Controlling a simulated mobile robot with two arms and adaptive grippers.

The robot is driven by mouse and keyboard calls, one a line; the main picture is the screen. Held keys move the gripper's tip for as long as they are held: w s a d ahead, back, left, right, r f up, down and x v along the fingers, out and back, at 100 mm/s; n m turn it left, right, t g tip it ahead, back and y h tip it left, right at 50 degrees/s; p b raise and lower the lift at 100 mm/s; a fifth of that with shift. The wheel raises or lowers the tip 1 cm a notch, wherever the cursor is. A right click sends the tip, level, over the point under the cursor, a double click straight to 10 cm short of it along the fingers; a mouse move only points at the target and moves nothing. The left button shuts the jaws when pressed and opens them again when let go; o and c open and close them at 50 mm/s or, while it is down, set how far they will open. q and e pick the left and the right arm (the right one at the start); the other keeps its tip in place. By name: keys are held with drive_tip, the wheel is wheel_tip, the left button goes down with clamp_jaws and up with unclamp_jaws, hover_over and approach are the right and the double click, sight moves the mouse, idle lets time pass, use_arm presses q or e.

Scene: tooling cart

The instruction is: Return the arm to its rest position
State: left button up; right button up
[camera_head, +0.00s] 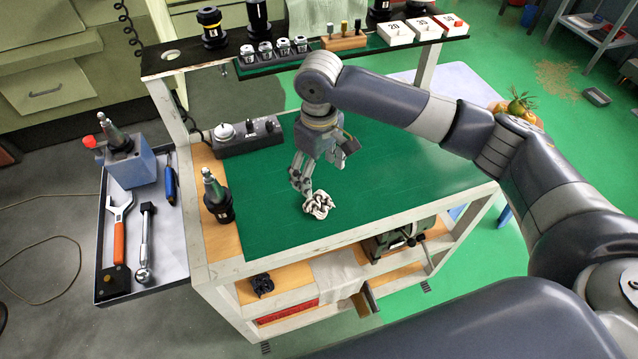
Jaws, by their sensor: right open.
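My right arm reaches in from the right over the tooling cart (400,175). My right gripper (320,178) points down above the green mat (275,225), with its fingers spread apart. Nothing shows between the fingers. My left gripper is out of view.
The upper shelf (310,55) carries tool holders, a wooden block and white numbered boxes. A grey fixture block (245,138) and a black tool holder (216,196) stand along the mat's left side. A side tray (120,235) holds wrenches. The mat is otherwise clear.

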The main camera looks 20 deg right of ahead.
drive_tip(key=s+a+f, duration=0.1)
drive_tip(key=s+a, duration=0.1)
drive_tip(key=s+a+f+n+y, duration=0.1)
drive_tip(key=s+a+f, duration=0.1)
drive_tip(key=a, duration=0.1)
drive_tip(key=s+a+f+y, duration=0.1)
drive_tip(key=s+a+f, duration=0.1)
drive_tip(key=a, duration=0.1)
drive_tip(key=shift+s+n+t, duration=0.3)
drive_tip(key=shift+s, duration=0.05)
drive_tip(key=s+a+f+t+y, duration=0.1)
drive_tip(key=s+a+f+y, duration=0.1)
drive_tip(key=s, duration=0.3)
drive_tip(key=s+d+f+m+t+h, duration=0.1)
drive_tip(key=s+d+f+m+h, duration=0.15)
drive_tip(key=s+d, duration=0.5)
drive_tip(key=s+d+f+m+t+h, duration=0.1)
drive_tip(key=s+d+f+m+h, duration=0.1)
drive_tip(key=s+d+m, duration=0.5)
wheel_tip(320, 180, down, 29)
drive_tip(key=d+n+g+b, duration=0.1)
drive_tip(key=n+b, duration=0.2)
drive_tip(key=n, duration=0.1)
drive_tip(key=s+d+f+g+b, duration=0.1)
drive_tip(key=s+d+f, duration=0.2)
drive_tip(key=s+f, duration=1.3)
drive_tip(key=shift+s+f+g+b, duration=0.3)
drive_tip(key=shift+s+f+b, duration=0.1)
drive_tip(key=shift+f, duration=0.4)
